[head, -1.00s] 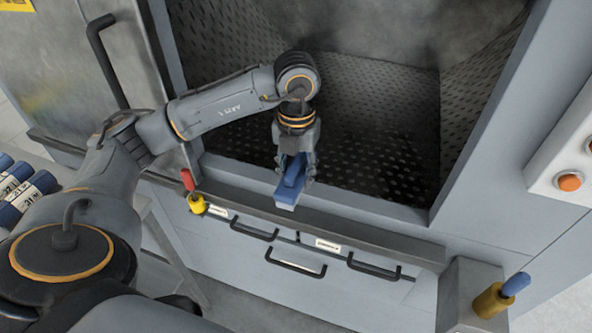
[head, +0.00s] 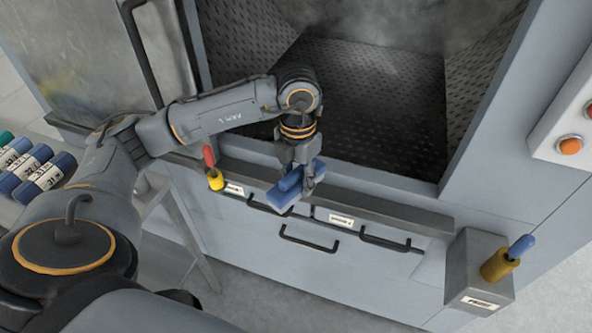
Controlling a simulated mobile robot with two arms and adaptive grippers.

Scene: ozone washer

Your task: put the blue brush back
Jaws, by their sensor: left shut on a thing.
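The blue brush (head: 283,194) is a blue block with a raised blue grip and a pale underside edge. My left gripper (head: 304,179) is shut on its grip. It holds the brush tilted, in front of the washer opening and over the ledge (head: 388,209). The fingers hide part of the grip. I cannot tell whether the brush touches the ledge. My right gripper is not in view.
A grey box (head: 478,262) at lower right has a yellow piece (head: 497,265) with a blue end (head: 522,246). A red and yellow piece (head: 214,178) is at the ledge's left. The washer chamber (head: 380,100) looks empty.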

